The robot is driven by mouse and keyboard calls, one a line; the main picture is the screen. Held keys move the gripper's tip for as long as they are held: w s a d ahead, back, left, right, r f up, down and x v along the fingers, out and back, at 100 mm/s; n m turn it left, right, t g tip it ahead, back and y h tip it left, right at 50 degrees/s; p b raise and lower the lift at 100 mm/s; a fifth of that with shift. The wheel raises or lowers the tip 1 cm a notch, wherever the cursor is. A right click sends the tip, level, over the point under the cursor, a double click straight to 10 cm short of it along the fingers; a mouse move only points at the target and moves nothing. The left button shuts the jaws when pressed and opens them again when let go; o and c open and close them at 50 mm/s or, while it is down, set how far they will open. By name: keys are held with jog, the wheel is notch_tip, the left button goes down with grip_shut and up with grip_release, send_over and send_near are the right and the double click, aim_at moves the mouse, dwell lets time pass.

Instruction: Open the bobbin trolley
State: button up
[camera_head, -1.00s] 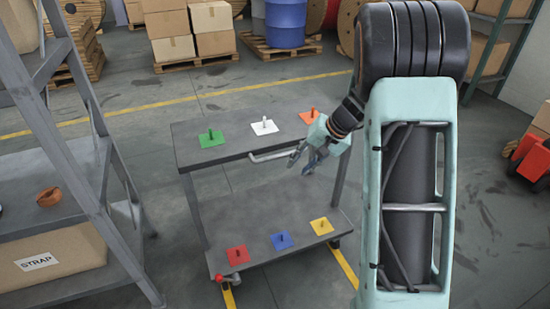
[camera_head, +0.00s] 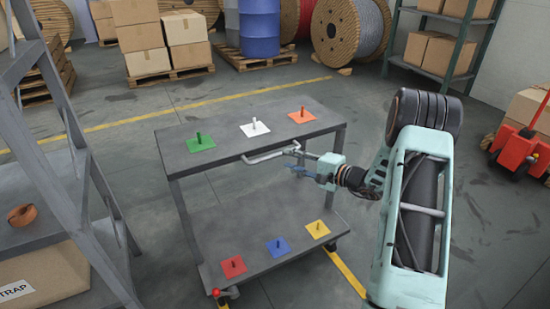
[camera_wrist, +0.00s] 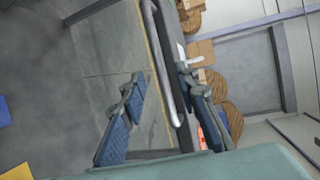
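The bobbin trolley is a grey cart with a top shelf (camera_head: 225,147) and a lower shelf (camera_head: 235,222). A light bent bar handle (camera_head: 268,156) sticks out from the near edge of its top shelf. The handle (camera_wrist: 160,50) also runs through the wrist view. My gripper (camera_head: 291,161) is at the handle's right end, pointing left. In the wrist view, my gripper (camera_wrist: 160,74) has its two blue fingers apart, with the bar showing between them. I cannot tell whether either finger touches the bar.
Coloured plates with pegs sit on both shelves, such as the green one (camera_head: 200,143) and the red one (camera_head: 233,267). A grey rack (camera_head: 60,130) stands close on the left. A red pallet truck (camera_head: 515,150) is at the right.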

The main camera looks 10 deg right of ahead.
aim_at(277, 156)
jog(key=b+x, duration=0.1)
jog(key=x, duration=0.6)
grip_shut()
dwell(0.3)
